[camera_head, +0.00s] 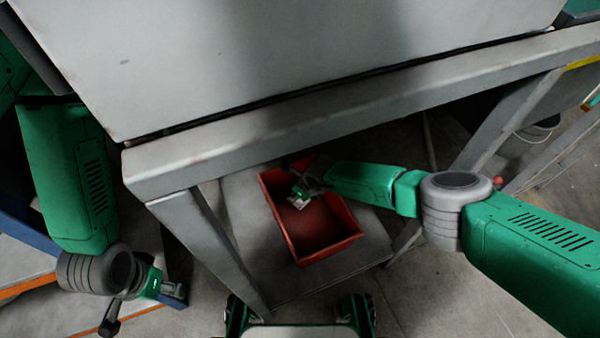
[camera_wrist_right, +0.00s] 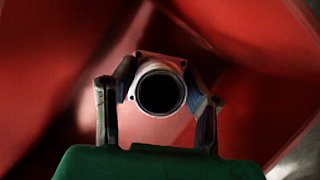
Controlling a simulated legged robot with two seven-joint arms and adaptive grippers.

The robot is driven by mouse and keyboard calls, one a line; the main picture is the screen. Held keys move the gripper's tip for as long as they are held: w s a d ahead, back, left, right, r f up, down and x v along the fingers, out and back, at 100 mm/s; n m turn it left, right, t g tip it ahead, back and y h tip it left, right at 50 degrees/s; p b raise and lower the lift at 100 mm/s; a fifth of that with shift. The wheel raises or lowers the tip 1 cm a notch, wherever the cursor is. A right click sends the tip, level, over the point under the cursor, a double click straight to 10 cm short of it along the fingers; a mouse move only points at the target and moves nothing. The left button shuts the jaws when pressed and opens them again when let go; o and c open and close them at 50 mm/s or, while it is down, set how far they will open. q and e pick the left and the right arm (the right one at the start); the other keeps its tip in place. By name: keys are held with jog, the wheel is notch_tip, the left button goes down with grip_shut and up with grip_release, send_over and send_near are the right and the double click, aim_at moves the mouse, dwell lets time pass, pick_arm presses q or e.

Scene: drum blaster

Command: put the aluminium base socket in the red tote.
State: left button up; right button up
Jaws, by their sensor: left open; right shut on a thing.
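The red tote (camera_head: 343,242) sits on the low shelf under the grey bench in the head view. My right arm reaches in from the right, and its gripper (camera_head: 305,192) is inside the tote outline, near its far part. In the right wrist view my right gripper (camera_wrist_right: 160,90) is shut on the aluminium base socket (camera_wrist_right: 160,65), a pale flanged piece with a dark round opening. Red tote walls surround it there; whether the socket touches the floor of the tote I cannot tell. My left gripper (camera_head: 174,293) is open, low at the left, away from the tote.
The grey bench (camera_head: 350,105) with its thick front edge and slanted legs (camera_head: 212,250) stands above the tote. The shelf (camera_head: 335,280) has bare room in front of the tote. A blue and orange frame (camera_head: 25,222) is near my left arm.

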jog(key=shift+f+b, duration=0.35)
jog(key=o, duration=1.3)
jog(key=shift+r+p, duration=0.55)
jog(key=shift+p, duration=0.1)
jog(key=p+v, duration=1.2)
jog(key=p, duration=0.2)
jog(key=shift+r, duration=0.15)
